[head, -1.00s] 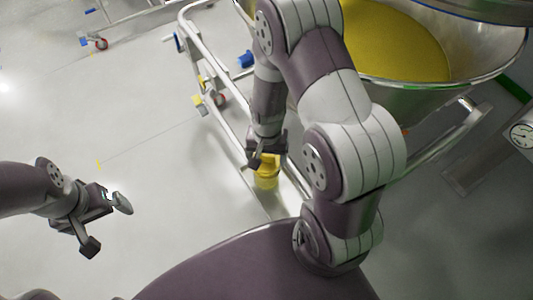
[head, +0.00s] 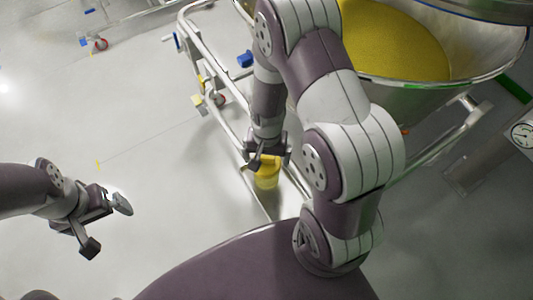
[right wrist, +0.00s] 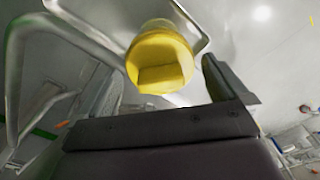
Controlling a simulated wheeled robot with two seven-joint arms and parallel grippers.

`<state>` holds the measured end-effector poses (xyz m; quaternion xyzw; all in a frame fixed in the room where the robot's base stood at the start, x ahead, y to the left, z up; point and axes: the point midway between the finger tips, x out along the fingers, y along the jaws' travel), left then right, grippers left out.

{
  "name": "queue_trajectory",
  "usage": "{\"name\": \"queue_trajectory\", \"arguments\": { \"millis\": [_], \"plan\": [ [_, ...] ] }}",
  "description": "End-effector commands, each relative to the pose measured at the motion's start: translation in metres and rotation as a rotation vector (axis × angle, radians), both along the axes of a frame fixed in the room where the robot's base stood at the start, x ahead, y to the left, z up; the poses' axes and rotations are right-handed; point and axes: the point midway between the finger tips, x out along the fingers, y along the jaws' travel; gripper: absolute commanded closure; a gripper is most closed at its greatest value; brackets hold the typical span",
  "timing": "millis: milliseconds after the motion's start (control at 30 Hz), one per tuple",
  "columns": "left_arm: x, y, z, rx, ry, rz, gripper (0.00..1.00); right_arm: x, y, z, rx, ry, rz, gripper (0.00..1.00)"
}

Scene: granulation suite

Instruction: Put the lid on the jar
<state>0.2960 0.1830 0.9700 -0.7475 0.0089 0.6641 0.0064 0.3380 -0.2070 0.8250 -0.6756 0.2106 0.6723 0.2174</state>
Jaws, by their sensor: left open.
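A yellow cylindrical object (head: 267,178) stands low beside the metal frame, under my right gripper. The right wrist view shows it as a yellow round piece (right wrist: 160,62) with a rim and a darker recessed face. I cannot tell lid from jar there. My right gripper (head: 268,158) is just above it, its fingers spread on either side with the yellow piece between or just beyond their tips. In the right wrist view the fingers (right wrist: 163,85) stand apart. My left gripper (head: 108,228) is open and empty, well to the left over bare floor.
A large steel bowl (head: 435,98) of yellow powder stands at upper right on a tubular metal frame (head: 222,118) with casters. A gauge (head: 522,134) is at the right edge. The pale floor (head: 150,130) between my two grippers is clear.

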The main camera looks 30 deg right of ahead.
Motion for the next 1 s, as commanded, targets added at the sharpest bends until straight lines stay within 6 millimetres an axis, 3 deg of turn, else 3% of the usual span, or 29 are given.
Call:
{"name": "queue_trajectory", "arguments": {
  "millis": [167,400,500,667,1000],
  "plan": [
    [0.0,0.0,0.005,0.0,0.0,0.0,0.0,0.001,0.0,0.028,0.0,-0.006,0.0,0.0],
    [0.0,0.0,0.011,0.0,0.0,0.0,0.0,0.001,-0.001,0.094,0.0,-0.006,0.0,0.0],
    [0.0,0.0,0.013,0.0,0.0,0.0,0.0,0.0,-0.001,0.112,0.0,-0.004,0.0,0.0],
    [0.0,0.0,0.013,0.0,0.0,0.0,0.0,-0.001,-0.001,0.125,-0.001,-0.001,0.0,0.0],
    [0.0,0.0,0.013,0.0,0.0,0.0,0.0,-0.001,-0.001,0.126,0.0,0.0,0.0,0.0]
  ]
}}
